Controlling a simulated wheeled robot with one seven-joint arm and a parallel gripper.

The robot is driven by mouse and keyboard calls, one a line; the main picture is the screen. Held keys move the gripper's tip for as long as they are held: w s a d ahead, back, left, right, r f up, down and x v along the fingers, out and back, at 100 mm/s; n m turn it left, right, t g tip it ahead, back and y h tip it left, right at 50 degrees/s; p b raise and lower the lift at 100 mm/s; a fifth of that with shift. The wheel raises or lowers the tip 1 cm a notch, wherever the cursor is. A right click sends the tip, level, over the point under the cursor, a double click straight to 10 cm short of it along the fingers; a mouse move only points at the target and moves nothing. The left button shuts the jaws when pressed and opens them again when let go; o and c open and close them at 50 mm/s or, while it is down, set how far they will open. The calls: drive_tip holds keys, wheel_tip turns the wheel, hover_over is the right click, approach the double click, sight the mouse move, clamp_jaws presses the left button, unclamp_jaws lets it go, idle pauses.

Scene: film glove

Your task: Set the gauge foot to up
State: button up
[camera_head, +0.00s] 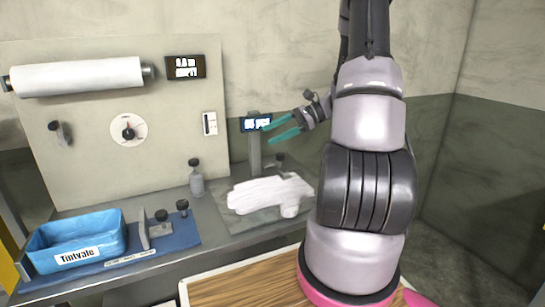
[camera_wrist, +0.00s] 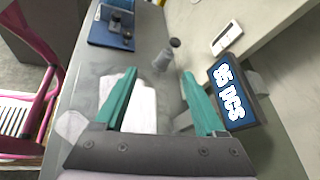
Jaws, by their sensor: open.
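The gauge stands at the back of the bench as a grey post (camera_head: 254,157) with a dark display (camera_head: 256,124) reading "85 PCS". The display also shows at the right in the wrist view (camera_wrist: 231,92). A small dark knob (camera_head: 280,158) shows just right of the post, low down. I cannot clearly make out the foot or its position. A white glove stack (camera_head: 262,194) lies on a grey plate in front of the post, and in the wrist view (camera_wrist: 144,118) between the fingers. My gripper (camera_head: 268,134) is open and empty, its teal fingers beside the display.
A blue Tintvale tray (camera_head: 118,237) and a blue mat with dark knobs lie at left. A grey bottle (camera_head: 196,180) stands left of the plate. The back panel carries a white roll (camera_head: 75,76), dial (camera_head: 128,130) and switch (camera_head: 210,123). A wooden surface (camera_head: 235,289) lies in front.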

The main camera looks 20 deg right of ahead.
sight(277, 165)
drive_tip(key=w+d+f+m+t, duration=0.1)
drive_tip(key=d+f+m+t, duration=0.2)
drive_tip(key=d+f, duration=0.1)
drive_tip(key=w+d+f+m+t, duration=0.1)
drive_tip(key=d+f+m+t, duration=0.2)
drive_tip(key=d+f, duration=0.1)
drive_tip(key=w+d+f+m+t, duration=0.1)
drive_tip(key=d+f+m+t, duration=0.1)
drive_tip(key=d+f+m, duration=0.1)
drive_tip(key=shift+w+d+f+m+t, duration=0.15)
drive_tip(key=shift+w+d+f+t, duration=0.1)
drive_tip(key=shift+f, duration=0.3)
drive_tip(key=shift+w+d+f+m+t, duration=0.1)
drive_tip(key=shift+d+f+m+t, duration=0.1)
drive_tip(key=shift+f, duration=0.35)
drive_tip(key=x, duration=1)
drive_tip(key=shift+w+a+r, duration=0.1)
drive_tip(key=shift+w+a, duration=0.05)
drive_tip(key=shift+a, duration=0.1)
drive_tip(key=shift+c, duration=0.4)
clamp_jaws()
drive_tip(key=shift+r, duration=0.1)
